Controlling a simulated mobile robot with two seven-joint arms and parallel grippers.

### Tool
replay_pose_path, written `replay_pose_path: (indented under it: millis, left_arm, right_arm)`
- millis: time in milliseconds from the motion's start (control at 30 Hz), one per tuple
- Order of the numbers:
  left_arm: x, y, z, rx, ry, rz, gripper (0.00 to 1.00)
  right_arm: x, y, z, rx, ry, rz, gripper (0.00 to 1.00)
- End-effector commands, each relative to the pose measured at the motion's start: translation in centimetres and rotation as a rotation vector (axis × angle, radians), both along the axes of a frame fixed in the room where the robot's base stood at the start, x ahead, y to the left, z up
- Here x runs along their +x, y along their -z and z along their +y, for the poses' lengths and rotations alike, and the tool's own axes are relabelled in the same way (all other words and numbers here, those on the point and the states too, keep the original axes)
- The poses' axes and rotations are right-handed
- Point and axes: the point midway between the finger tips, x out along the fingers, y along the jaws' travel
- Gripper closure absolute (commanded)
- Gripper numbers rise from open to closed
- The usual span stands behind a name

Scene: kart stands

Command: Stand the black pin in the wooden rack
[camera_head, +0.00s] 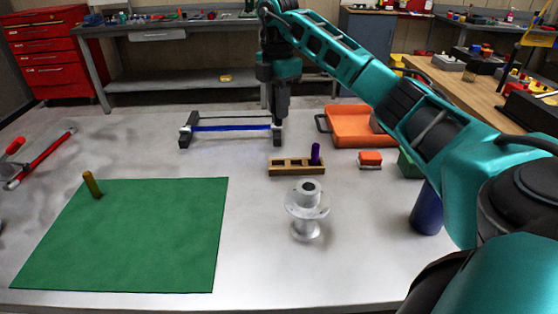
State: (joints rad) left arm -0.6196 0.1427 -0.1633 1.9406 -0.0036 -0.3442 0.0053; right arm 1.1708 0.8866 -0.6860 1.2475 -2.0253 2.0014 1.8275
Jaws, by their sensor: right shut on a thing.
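The wooden rack (297,172) lies on the grey table right of centre, with a purple pin (315,154) standing in its right end; its other openings look empty. My right gripper (280,108) points down behind and slightly left of the rack, close to a black-ended stand. It is shut on a dark thing, most likely the black pin, which blends with the dark fingers and cannot be told apart clearly. No other black pin shows on the table. My left gripper is out of view.
A stand with a blue bar (232,128) is near the gripper. A grey flanged part (307,212) stands in front of the rack. An orange tray (360,127), an orange block (370,160) and a blue cylinder (426,210) are right. A green mat (140,240) with a brass pin (92,185) is left.

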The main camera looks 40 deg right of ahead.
Motion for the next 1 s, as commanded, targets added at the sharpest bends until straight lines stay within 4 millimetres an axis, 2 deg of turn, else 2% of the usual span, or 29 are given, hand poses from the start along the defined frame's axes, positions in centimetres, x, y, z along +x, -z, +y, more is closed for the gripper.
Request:
replay_pose_path:
  millis: [33,200,300,567,767,1000]
  left_arm:
    - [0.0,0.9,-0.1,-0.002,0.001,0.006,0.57]
    - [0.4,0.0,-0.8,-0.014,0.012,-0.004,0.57]
    - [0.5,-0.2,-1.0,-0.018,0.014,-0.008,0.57]
    - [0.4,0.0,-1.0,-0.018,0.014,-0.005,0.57]
    - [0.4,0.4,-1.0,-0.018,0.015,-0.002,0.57]
    - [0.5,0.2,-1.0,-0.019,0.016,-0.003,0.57]
  right_arm:
    - [-0.1,2.1,0.0,0.001,-0.001,0.004,1.0]
    - [-0.1,5.7,0.0,-0.001,0.0,0.004,1.0]
    - [-0.1,7.3,-0.1,-0.001,0.0,0.002,1.0]
    - [0.0,9.2,0.0,0.0,0.0,0.0,1.0]
    - [-0.1,12.2,0.0,0.0,-0.001,0.001,1.0]
    - [0.0,12.5,0.0,0.0,0.0,-0.002,1.0]
